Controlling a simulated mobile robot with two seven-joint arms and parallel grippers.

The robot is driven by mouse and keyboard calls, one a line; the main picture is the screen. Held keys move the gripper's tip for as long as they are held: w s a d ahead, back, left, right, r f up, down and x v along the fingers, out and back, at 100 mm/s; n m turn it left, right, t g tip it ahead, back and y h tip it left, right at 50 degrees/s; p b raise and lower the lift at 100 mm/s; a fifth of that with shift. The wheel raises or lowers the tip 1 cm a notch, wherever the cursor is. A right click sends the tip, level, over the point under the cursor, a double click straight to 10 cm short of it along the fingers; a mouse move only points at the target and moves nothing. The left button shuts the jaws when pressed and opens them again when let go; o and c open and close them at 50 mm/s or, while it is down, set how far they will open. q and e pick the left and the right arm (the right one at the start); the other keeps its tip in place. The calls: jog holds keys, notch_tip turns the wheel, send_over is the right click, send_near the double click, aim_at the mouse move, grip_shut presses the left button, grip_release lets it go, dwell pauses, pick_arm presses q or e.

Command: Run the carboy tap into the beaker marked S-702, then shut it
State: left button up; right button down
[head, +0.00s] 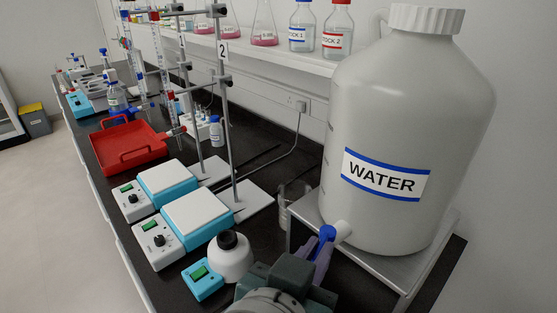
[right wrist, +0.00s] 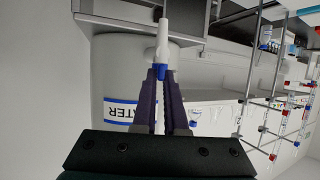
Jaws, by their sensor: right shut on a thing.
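The white carboy (head: 405,120) labelled WATER stands on a raised metal stand (head: 305,210) at the right of the bench. Its tap (head: 327,233) has a blue handle and a white body low on the carboy's front. In the right wrist view the tap (right wrist: 162,38) points away beyond my fingertips. My right gripper (head: 323,256) is shut on the blue tap handle; its purple fingers also show in the right wrist view (right wrist: 160,76). A clear glass vessel (head: 286,205), perhaps a beaker, stands left of the stand, partly hidden; no S-702 marking is readable. My left gripper is not in view.
Two stirrer hotplates (head: 200,213) with retort stands are left of the carboy. A small blue device (head: 202,280) and a white, black-topped item (head: 230,257) sit near my gripper. A red tray (head: 128,143) lies farther back. A shelf with flasks and bottles runs along the wall.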

aim_at(335, 238)
jog(key=shift+s+d+r+n+t+y+p, duration=0.1)
jog(key=shift+d+n+t+y+p, duration=0.15)
jog(key=shift+d+n+y+p, duration=0.6)
jog(key=shift+s+r+n+t+y+p, duration=0.1)
jog(key=shift+n+t+y+p, duration=0.2)
jog(key=shift+p, duration=1.05)
jog(key=shift+d+f+n+y, duration=0.1)
jog(key=shift+d+n+y, duration=0.05)
jog(key=shift+n+y, duration=0.2)
jog(key=shift+f+p, duration=0.1)
jog(key=shift+p, duration=0.25)
jog(key=shift+f, duration=0.15)
jog(key=shift+d+r+n+t+y+p, duration=0.2)
jog(key=shift+d+n+y+p, duration=0.15)
jog(key=shift+n+y+p, duration=0.25)
jog(key=shift+d+r+n+t+y+p, duration=0.15)
jog(key=shift+d+n+y+p, duration=0.2)
jog(key=shift+n+y+p, duration=0.2)
jog(key=shift+d+f+n+y, duration=0.15)
jog(key=shift+f+n+y, duration=0.15)
jog(key=shift+n+y, duration=0.6)
